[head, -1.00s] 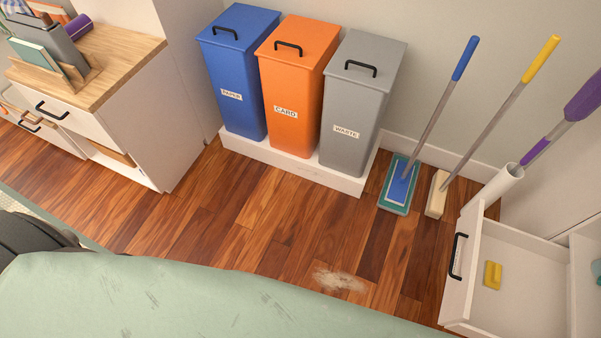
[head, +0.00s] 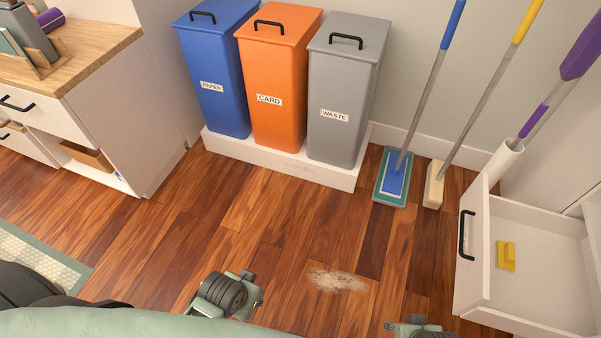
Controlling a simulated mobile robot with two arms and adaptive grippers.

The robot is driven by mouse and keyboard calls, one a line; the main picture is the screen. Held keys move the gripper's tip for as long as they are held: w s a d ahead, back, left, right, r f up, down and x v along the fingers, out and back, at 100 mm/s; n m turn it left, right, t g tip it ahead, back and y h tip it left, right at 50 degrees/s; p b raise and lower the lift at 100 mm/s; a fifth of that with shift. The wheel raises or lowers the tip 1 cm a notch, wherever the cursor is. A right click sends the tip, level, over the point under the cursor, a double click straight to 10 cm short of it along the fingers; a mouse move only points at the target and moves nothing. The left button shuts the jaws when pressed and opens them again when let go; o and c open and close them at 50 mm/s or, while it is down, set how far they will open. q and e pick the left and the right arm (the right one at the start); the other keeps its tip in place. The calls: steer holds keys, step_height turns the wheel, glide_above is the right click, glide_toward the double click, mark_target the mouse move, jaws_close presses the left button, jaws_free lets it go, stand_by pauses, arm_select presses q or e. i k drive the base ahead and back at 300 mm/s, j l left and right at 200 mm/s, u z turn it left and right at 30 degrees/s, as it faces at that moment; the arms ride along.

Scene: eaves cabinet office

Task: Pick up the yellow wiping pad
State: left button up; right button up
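The yellow wiping pad (head: 506,256) lies in the open white drawer (head: 540,230) at the lower right of the head view. It is a small yellow block with a raised grip, resting on the drawer floor with bare white space around it. Nothing touches it from above.
The drawer's front with its black handle (head: 467,235) juts out over the floor. A blue-headed mop (head: 395,180), a broom (head: 434,185) and a white tube (head: 500,163) stand behind it. Blue, orange and grey bins (head: 345,90) line the wall. Pale dust (head: 338,281) marks the open wooden floor.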

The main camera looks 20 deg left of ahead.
mark_target(505, 257)
steer(key=z, duration=1.4)
